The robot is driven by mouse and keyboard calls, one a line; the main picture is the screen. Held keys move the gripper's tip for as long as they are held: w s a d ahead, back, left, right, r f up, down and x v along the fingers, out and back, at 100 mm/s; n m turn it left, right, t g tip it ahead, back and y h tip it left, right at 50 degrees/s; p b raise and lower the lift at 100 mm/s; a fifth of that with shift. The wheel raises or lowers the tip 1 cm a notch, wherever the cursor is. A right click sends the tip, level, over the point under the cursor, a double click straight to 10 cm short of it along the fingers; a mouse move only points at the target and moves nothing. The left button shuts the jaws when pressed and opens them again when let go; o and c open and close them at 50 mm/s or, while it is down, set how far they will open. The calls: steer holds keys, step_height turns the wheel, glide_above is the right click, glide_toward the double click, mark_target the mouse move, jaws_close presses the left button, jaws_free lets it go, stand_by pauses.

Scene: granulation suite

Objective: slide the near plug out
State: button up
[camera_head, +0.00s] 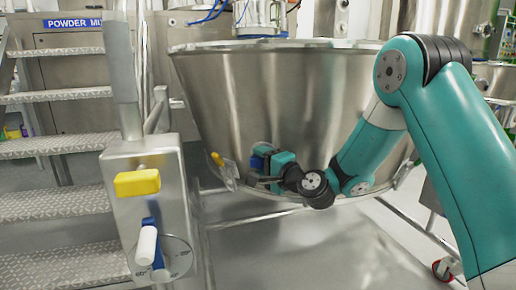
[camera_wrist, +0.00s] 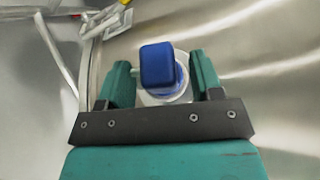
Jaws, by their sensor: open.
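A blue square-topped plug (camera_wrist: 158,65) on a pale round collar (camera_wrist: 180,92) shows in the wrist view. It is between the two teal fingers of my gripper (camera_wrist: 160,75), which are open with a gap on each side. In the head view my gripper (camera_head: 262,170) is at the lower front of the big steel bowl, and a bit of the blue plug (camera_head: 258,161) shows by its fingers. The collar is mostly hidden there. I cannot tell whether a finger touches the plug.
The steel bowl (camera_head: 225,95) rises behind my gripper. A yellow-handled latch (camera_head: 217,159) hangs left of it. A steel control box (camera_head: 125,215) with a yellow block (camera_head: 137,182) and a white-and-blue handle (camera_head: 146,245) stands nearer, beside metal steps (camera_head: 50,205).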

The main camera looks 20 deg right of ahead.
mark_target(254, 167)
steer(key=shift+w+a+p, duration=0.3)
steer(key=shift+w+p, duration=0.05)
steer(key=shift+w, duration=0.3)
steer(key=shift+c, duration=0.2)
jaws_close()
steer(key=shift+s+a+f, duration=0.1)
steer(key=shift+s+a, duration=1)
steer(key=shift+s, duration=0.25)
steer(key=shift+o, duration=0.2)
jaws_free()
steer(key=shift+d+b, duration=0.1)
steer(key=shift+b, duration=0.3)
